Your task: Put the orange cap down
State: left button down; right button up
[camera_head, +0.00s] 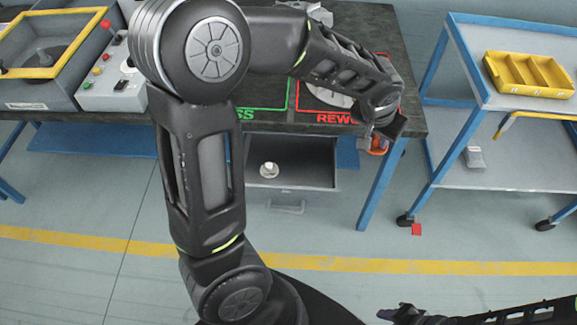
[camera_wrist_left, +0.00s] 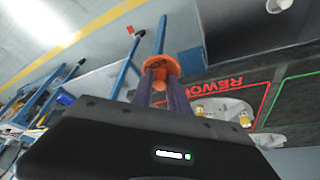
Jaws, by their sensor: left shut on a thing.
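The orange cap (camera_head: 377,147) is in my left gripper (camera_head: 380,138), near the front right corner of the dark bench, by the red REWORK outline (camera_head: 322,117). My left forearm and wrist hide part of it in the head view. In the left wrist view, the orange cap (camera_wrist_left: 160,65) sits between the tips of the two fingers, and the gripper is shut on it. Whether the cap touches the bench cannot be told. My right gripper (camera_head: 398,314) shows only partly at the bottom edge; its jaws are unclear.
A grey part (camera_head: 328,92) lies inside the red outline. A green outline (camera_head: 270,100) is left of it. Below, an open drawer (camera_head: 318,172) holds a small white thing (camera_head: 269,170). A blue cart (camera_head: 505,177) with a yellow bin (camera_head: 530,75) stands right.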

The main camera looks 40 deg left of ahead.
pick_arm(q)
jog(key=s+a+f+n+b, duration=0.1)
jog(key=s+a+f+b, duration=0.2)
jog(key=s+a+b, duration=0.1)
jog(key=s+a+f+n+b, duration=0.1)
jog(key=s+a+f+b, duration=0.2)
jog(key=s+b, duration=0.4)
jog(key=s+a+f+n+y+b, duration=0.1)
jog(key=s+a+f+b, duration=0.3)
jog(key=s, duration=0.5)
jog(key=shift+a+b, duration=1)
jog(key=shift+a, duration=0.05)
send_over(307, 176)
jog(key=w+a, duration=0.2)
jog(key=f, duration=0.5)
jog(key=f+b, duration=0.1)
jog(key=f, duration=0.1)
jog(key=shift+w+f, duration=0.15)
jog(key=shift+w, duration=0.2)
jog(key=shift+f, duration=0.2)
jog(key=shift+f+b, duration=0.55)
jog(key=shift+f, duration=1.65)
